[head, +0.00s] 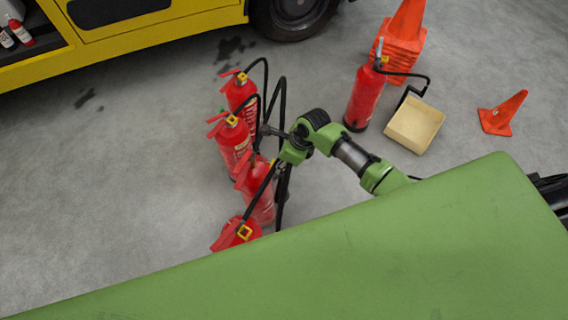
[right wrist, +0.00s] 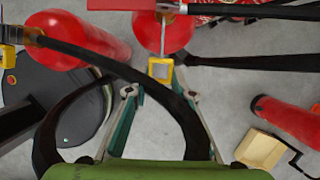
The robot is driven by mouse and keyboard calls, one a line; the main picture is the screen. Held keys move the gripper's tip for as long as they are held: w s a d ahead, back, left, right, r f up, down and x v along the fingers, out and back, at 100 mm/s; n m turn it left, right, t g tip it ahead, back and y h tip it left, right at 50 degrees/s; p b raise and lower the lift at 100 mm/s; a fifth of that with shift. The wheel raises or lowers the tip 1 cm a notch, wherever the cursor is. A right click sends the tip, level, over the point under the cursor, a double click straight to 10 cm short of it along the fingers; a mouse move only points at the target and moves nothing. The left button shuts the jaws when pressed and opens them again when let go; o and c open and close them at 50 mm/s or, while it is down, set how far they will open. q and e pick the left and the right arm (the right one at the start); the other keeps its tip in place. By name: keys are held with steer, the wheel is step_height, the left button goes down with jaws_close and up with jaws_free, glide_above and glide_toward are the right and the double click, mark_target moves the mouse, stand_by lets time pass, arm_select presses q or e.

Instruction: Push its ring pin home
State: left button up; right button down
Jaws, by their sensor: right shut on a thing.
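A red extinguisher (head: 233,145) stands second from the back in a row at the centre of the head view. Its red body (right wrist: 160,32) shows at the top of the right wrist view. Its yellow square ring pin (right wrist: 160,70) sits on the near side of its neck. My right gripper (head: 267,131) reaches in from the right to the neck of this extinguisher. In the right wrist view the fingers (right wrist: 160,92) stand either side of the yellow ring pin, shut on it. How deep the pin sits cannot be told. My left gripper is out of view.
Other extinguishers (head: 242,92) stand close by in the row, with black hoses crossing near my gripper. A lone extinguisher (head: 365,98), a tan tray (head: 416,124) and orange cones (head: 503,112) stand to the right. A yellow vehicle (head: 150,35) is behind. Floor at left is clear.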

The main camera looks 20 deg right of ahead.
steer(key=shift+w+a, duration=0.15)
steer(key=shift+a, duration=0.05)
steer(key=shift+w+a, duration=0.5)
steer(key=shift+a, duration=0.1)
steer(key=shift+w+a, duration=1.1)
steer(key=shift+a, duration=0.3)
steer(key=shift+a, duration=0.1)
steer(key=shift+r, duration=0.15)
steer(key=shift+p, duration=0.3)
stand_by(0.3)
